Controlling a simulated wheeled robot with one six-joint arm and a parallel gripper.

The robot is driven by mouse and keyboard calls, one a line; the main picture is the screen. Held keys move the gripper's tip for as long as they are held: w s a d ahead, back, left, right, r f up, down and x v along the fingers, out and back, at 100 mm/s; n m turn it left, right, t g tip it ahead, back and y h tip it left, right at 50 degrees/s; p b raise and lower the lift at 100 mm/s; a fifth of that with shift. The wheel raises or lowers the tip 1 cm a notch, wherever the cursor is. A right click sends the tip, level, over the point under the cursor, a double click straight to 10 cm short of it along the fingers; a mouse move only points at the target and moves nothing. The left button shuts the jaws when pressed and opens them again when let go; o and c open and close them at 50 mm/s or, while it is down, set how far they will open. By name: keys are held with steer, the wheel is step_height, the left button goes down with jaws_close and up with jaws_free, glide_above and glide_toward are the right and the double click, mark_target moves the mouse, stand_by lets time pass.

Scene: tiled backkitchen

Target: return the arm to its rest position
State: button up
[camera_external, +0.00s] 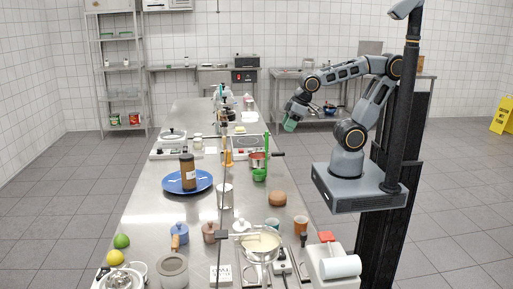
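Shelves (123,94) stand at the back left. A yellow floor sign (503,116) stands far right.

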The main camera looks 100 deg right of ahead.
steer(key=shift+s+a, duration=0.45)
steer(key=shift+s, duration=0.1)
